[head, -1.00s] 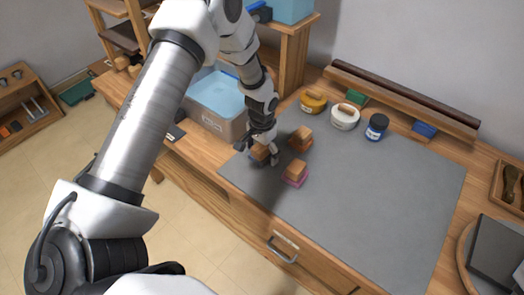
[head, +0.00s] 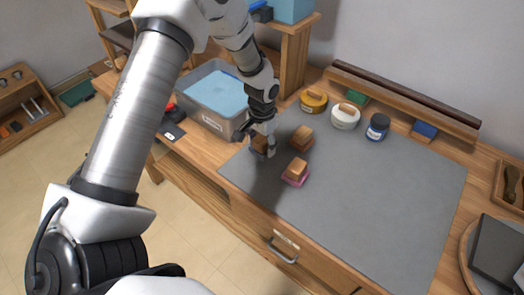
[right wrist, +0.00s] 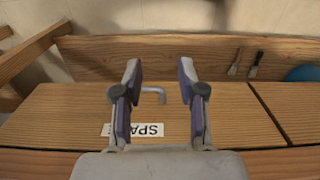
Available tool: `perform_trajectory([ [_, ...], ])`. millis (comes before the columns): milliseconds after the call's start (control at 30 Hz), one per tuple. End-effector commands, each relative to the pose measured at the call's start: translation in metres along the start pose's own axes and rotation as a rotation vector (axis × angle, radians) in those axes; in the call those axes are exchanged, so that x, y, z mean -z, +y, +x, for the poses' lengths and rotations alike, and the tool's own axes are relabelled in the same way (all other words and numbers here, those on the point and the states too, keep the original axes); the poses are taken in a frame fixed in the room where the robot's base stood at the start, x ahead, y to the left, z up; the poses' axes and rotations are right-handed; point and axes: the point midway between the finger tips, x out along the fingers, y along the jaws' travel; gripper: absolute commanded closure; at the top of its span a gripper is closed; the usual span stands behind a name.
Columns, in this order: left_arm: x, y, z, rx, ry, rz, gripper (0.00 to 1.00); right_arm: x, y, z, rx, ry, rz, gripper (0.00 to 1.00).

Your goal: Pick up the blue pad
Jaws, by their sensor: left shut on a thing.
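My left gripper (head: 262,138) is shut on a wooden-topped pad (head: 259,147) at the left edge of the grey mat. The fingers partly hide it, and its base colour is hard to tell. Two other wooden-topped pads stand on the mat to its right: one with a reddish base (head: 301,138) and one with a pink base (head: 295,172). A blue block (head: 425,130) sits against the ledge at the back right, apart from the gripper. My right gripper (right wrist: 160,85) is open and empty in the right wrist view.
A grey bin (head: 214,97) with blue contents stands beside the left gripper. Yellow (head: 313,102), white (head: 345,117) and blue (head: 377,127) jars and a green block (head: 356,96) line the back. The grey mat (head: 380,195) is mostly clear. A labelled drawer (right wrist: 230,112) faces the right wrist.

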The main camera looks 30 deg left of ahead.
Motion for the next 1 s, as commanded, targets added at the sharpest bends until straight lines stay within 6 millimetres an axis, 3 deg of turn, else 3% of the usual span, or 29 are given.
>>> perform_trajectory([
  [233, -0.055, 0.008, -0.003, -0.005, -0.001, 0.000, 0.71, 0.000, 0.000, 0.016, 0.000, 0.000, 0.000, 0.60],
  [500, -0.128, 0.018, -0.006, -0.008, 0.002, -0.001, 0.71, 0.000, 0.000, 0.056, 0.000, 0.000, 0.000, 0.60],
  [600, -0.146, 0.020, -0.011, -0.006, 0.002, -0.001, 0.71, 0.000, 0.000, 0.062, 0.000, 0.000, 0.000, 0.60],
  [733, -0.157, 0.021, -0.015, -0.002, 0.002, -0.001, 0.71, 0.000, 0.001, 0.065, 0.000, 0.000, 0.000, 0.60],
  [967, -0.159, 0.021, -0.017, -0.001, 0.000, -0.001, 0.71, 0.000, 0.000, 0.064, 0.000, 0.000, 0.000, 0.60],
  [1000, -0.159, 0.021, -0.017, -0.001, 0.000, -0.001, 0.43, 0.000, 0.000, 0.064, 0.000, 0.000, 0.000, 0.60],
])
